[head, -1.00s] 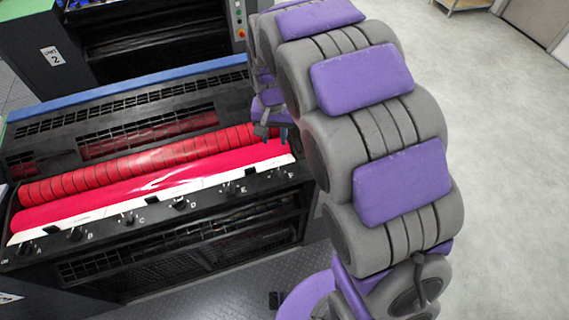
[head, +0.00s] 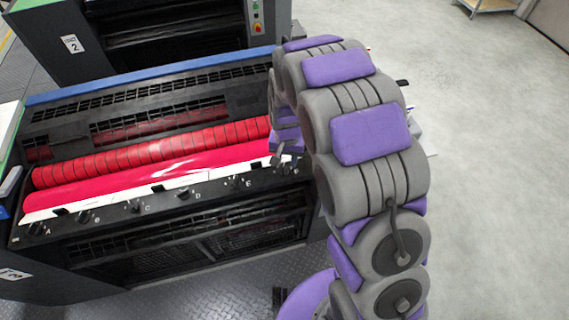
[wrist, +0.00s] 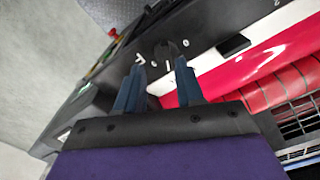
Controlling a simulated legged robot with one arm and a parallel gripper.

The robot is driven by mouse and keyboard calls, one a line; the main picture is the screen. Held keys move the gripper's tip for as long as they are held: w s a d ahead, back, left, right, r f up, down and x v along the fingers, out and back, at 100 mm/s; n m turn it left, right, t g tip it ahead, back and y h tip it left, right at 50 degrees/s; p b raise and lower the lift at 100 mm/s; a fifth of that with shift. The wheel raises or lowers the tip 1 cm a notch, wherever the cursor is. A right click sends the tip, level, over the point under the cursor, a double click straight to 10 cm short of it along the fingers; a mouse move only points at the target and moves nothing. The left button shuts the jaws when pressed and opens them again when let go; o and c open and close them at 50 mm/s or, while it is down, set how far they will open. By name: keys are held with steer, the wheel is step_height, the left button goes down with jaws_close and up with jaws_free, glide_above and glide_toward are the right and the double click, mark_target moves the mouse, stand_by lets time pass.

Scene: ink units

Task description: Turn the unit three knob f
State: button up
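Unit three has a row of small black knobs on its dark front rail (head: 160,208), lettered A onward from left to right. The end knob, knob F (head: 286,169), is small and partly crowded by my gripper (head: 281,158) in the head view. In the wrist view a dark knob (wrist: 165,50) stands just beyond my fingertips, roughly between them. My gripper (wrist: 160,67) is open and empty, its two blue-grey fingers apart on either side of the knob's line. Contact with the knob cannot be made out.
Red rollers (head: 150,160) and a white strip lie behind the knobs. Knob E (head: 235,182) is to the left of F. Unit two (head: 170,25) stands behind. Open pale floor (head: 480,130) lies to the right. A red button (wrist: 113,33) shows in the wrist view.

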mark_target(283, 167)
step_height(283, 167, down, 2)
steer(key=shift+f, duration=0.1)
steer(key=shift+a+f, duration=0.25)
steer(key=shift+f, duration=0.05)
steer(key=shift+a+f, duration=0.25)
steer(key=shift+a, duration=0.5)
steer(key=shift+d+r, duration=0.1)
steer(key=shift+d, duration=0.7)
steer(key=c, duration=0.4)
steer(key=shift+c, duration=0.7)
steer(key=shift+a, duration=0.3)
jaws_close()
